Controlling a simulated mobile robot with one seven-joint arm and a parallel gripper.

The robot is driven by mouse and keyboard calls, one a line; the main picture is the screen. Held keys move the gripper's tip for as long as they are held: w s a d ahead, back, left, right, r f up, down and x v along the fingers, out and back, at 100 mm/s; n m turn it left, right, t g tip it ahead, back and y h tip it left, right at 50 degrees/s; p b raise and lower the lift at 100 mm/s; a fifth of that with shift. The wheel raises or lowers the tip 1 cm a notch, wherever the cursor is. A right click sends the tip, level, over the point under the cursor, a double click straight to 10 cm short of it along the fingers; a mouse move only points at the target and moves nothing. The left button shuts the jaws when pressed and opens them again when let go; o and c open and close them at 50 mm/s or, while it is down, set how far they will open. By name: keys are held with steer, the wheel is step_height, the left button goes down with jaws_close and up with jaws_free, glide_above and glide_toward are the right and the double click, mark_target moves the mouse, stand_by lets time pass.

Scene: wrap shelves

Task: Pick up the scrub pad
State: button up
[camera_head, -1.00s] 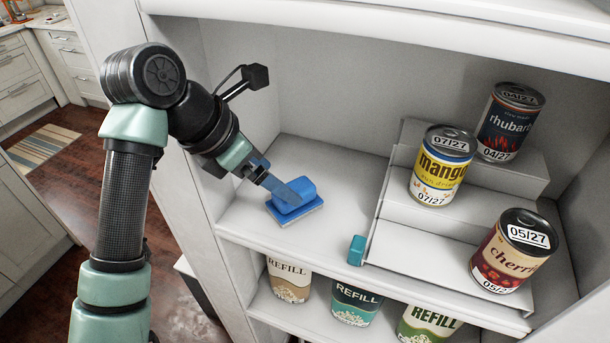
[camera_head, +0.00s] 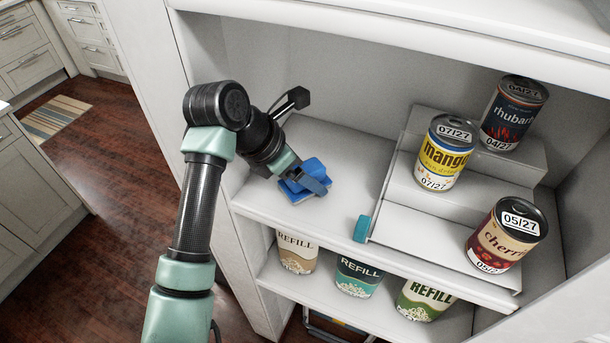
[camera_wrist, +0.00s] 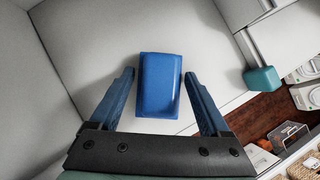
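The scrub pad (camera_head: 313,167) is a blue block on a flat blue base, lying on the upper white shelf near its left end. In the wrist view the scrub pad (camera_wrist: 160,85) sits between the two finger ends, with a visible gap on each side. My gripper (camera_head: 304,181) is at the pad, one finger crossing in front of it in the head view. In the wrist view my gripper (camera_wrist: 159,98) is open, its blue-grey fingers apart on the left and right of the pad. Part of the pad's base is hidden by the finger.
A white stepped riser (camera_head: 425,210) with a teal end piece (camera_head: 362,228) stands to the right. It holds a mango can (camera_head: 443,155), a rhubarb can (camera_head: 513,115) and a cherries can (camera_head: 506,238). Refill tubs (camera_head: 357,277) stand on the shelf below. The left shelf wall is close to my arm.

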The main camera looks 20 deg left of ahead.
steer(key=c, duration=1.1)
steer(key=shift+c, duration=0.2)
steer(key=shift+s+r+b, duration=0.1)
steer(key=shift+b, duration=0.25)
steer(key=shift+r+b, duration=0.15)
steer(key=shift+b, duration=0.15)
steer(key=r+b, duration=0.1)
steer(key=r, duration=0.1)
steer(key=r+b, duration=0.1)
steer(key=r, duration=0.1)
steer(key=s+r+b, duration=0.1)
steer(key=r, duration=0.1)
steer(key=shift+a+r, duration=0.1)
steer(key=shift+r, duration=0.05)
steer(key=s+b, duration=0.6)
steer(key=s, duration=1.3)
steer(key=shift+a, duration=0.15)
